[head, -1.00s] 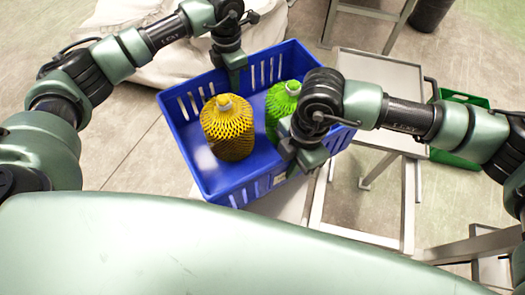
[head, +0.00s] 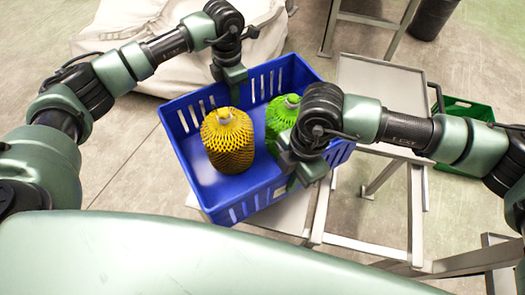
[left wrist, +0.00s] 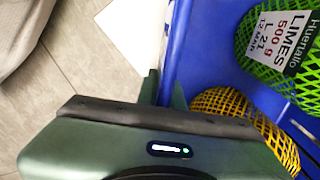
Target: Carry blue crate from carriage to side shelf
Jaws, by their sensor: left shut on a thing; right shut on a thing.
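The blue crate (head: 202,184) is held up between my two grippers in the middle of the head view. It carries a yellow-netted bundle (head: 228,140) and a green-netted bundle (head: 281,117). My left gripper (head: 232,82) is shut on its far-left wall. My right gripper (head: 299,170) is shut on its near-right wall and hides part of that side. The left wrist view shows the blue wall (left wrist: 190,50) between the left fingers, with a limes label on the green net. A grey side shelf (head: 385,85) on a metal frame stands to the right of the crate.
A pale flat surface (head: 285,215) shows below the crate. A green crate (head: 465,112) stands on the floor at the right. White sacks (head: 165,50) lie at the back left, and a dark bin (head: 432,17) stands at the back right. Metal frame legs are at lower right.

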